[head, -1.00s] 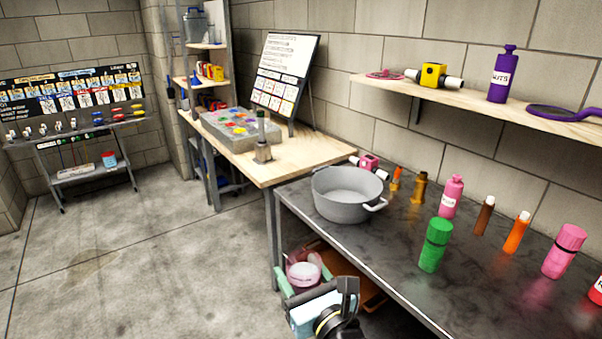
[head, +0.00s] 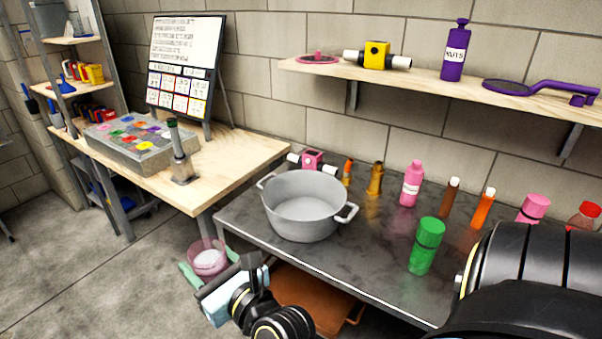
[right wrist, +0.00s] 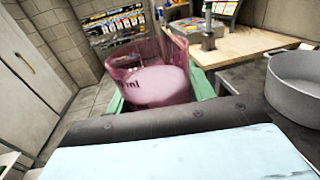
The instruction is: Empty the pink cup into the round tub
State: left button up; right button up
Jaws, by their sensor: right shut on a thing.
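The pink cup (head: 208,258) is translucent and holds a pale pink content. It is low in front of the dark table, left of the tub. My right gripper (head: 205,272) is shut on the cup, its green fingers on either side of it. In the right wrist view the cup (right wrist: 150,82) stands between the green fingers, roughly upright, with markings on its wall. The round tub (head: 305,205) is grey with two side handles and stands on the table's left end; its inside looks empty. It also shows at the right of the wrist view (right wrist: 298,88). My left gripper is not in view.
On the dark table (head: 370,235) a green bottle (head: 427,246) stands right of the tub, with several other bottles behind. A wooden table (head: 225,160) with a grey box and an upright tool is at left. A shelf (head: 420,75) runs above.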

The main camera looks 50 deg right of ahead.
aim_at(302, 206)
jog(key=z, duration=0.45)
jog(key=i, duration=0.75)
jog(key=z, duration=0.85)
jog(key=i, duration=0.35)
jog(key=z, duration=0.25)
